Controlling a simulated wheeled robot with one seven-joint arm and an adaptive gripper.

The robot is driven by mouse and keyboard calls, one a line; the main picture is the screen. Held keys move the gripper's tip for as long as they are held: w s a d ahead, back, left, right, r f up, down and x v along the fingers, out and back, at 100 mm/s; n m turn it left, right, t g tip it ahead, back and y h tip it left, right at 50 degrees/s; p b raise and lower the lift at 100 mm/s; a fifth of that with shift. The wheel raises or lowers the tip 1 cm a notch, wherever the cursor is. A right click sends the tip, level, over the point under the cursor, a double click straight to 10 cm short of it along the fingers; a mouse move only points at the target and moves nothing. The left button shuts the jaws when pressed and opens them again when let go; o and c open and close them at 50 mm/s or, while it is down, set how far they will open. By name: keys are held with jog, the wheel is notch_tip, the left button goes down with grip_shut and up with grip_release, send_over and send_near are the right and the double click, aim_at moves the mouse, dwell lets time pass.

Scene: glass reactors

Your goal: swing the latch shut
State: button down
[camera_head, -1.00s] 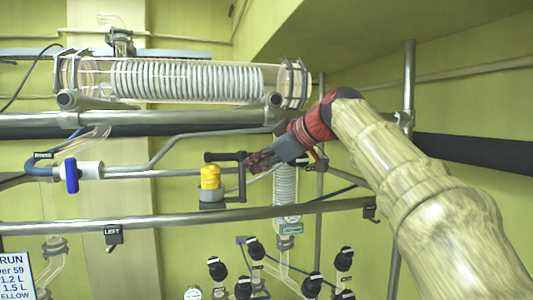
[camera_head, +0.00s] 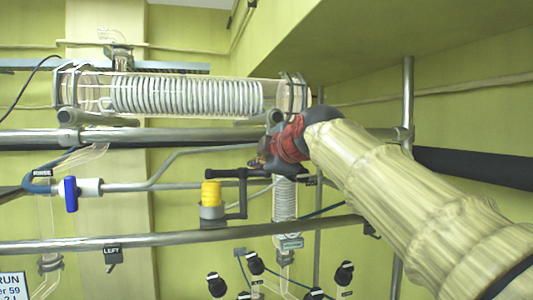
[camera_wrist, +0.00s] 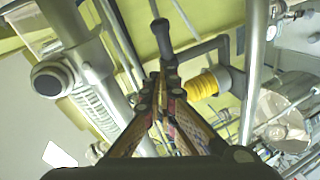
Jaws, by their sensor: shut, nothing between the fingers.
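The latch is a dark cranked lever (camera_head: 243,200) with a black grip pointing left, beside a yellow-capped fitting (camera_head: 211,195). In the wrist view the black grip (camera_wrist: 162,38) stands just beyond my fingertips, and the lever's bent arm (camera_wrist: 208,47) runs right towards the yellow cap (camera_wrist: 203,84). My gripper (camera_wrist: 165,78) is shut and empty, its fingers together and pointing at the lever. In the head view my gripper (camera_head: 262,160) is just above and right of the lever, partly hidden by my wrist. I cannot tell whether it touches the lever.
A horizontal glass coil condenser (camera_head: 185,96) and a thick metal rail (camera_head: 160,135) lie above. A lower rail (camera_head: 170,235) crosses below. A blue-handled valve (camera_head: 71,194) is at left. A vertical coil (camera_head: 285,200) hangs close behind the lever.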

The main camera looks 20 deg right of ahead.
aim_at(238, 173)
jog(key=shift+w+d+f+p, duration=0.25)
jog(key=shift+w+d+f, duration=0.1)
jog(key=shift+w, duration=0.5)
jog(key=shift+w+d+f+p, duration=0.2)
jog(key=shift+w+d+f, duration=0.2)
jog(key=shift+w, duration=0.4)
jog(key=shift+w+d+f+p, duration=0.25)
jog(key=shift+w+d+f, duration=0.1)
jog(key=shift+w, duration=0.5)
jog(key=shift+w+d+f+b, duration=0.1)
jog(key=shift+w+d+b, duration=0.45)
jog(key=shift+b, duration=0.35)
